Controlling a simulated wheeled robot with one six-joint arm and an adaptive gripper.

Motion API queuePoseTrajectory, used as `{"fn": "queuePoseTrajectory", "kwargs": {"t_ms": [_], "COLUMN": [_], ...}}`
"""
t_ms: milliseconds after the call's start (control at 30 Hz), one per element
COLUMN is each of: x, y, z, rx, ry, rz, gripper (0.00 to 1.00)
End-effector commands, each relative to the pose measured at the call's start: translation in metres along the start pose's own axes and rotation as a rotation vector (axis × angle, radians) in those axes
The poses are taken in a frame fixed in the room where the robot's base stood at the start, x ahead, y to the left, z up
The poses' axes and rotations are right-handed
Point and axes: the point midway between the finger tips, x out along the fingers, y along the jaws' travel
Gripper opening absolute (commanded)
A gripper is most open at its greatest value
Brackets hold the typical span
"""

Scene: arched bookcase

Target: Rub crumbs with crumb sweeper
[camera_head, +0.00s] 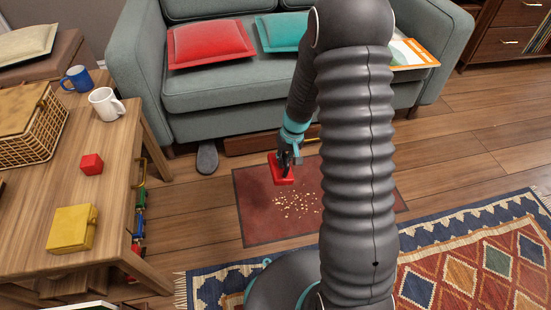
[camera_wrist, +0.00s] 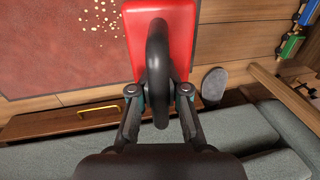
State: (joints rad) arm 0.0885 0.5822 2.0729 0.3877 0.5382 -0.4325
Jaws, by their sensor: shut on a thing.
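The crumb sweeper (camera_head: 283,170) is a red block with a dark looped handle. It also shows in the wrist view, with its red body (camera_wrist: 184,20) reaching the top edge and its black handle (camera_wrist: 158,60) toward me. My gripper (camera_head: 287,153) is shut on the handle, over the upper part of the dark red mat (camera_head: 262,228). The crumbs (camera_head: 296,205) are small pale bits scattered on the mat, below and right of the sweeper. In the wrist view the crumbs (camera_wrist: 103,15) lie left of the sweeper. My arm hides the right part of the mat.
A grey sofa (camera_head: 205,95) with cushions stands behind the mat. A wooden drawer (camera_head: 262,142) with a brass handle is under it, and a slipper (camera_head: 207,157) lies beside it. A wooden table (camera_head: 125,150) with mugs is at left. A patterned rug (camera_head: 450,265) lies in front.

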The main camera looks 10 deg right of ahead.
Motion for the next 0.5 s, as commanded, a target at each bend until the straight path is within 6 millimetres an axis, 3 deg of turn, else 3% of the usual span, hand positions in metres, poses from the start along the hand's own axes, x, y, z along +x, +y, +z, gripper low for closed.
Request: {"fn": "queuePoseTrajectory", "kwargs": {"t_ms": [267, 500], "x": [0.023, 0.067], "y": [0.008, 0.019], "z": [-0.013, -0.038], "rx": [-0.146, -0.430], "ry": [-0.015, -0.039], "rz": [0.048, 0.127], "gripper": [0.00, 0.00]}}
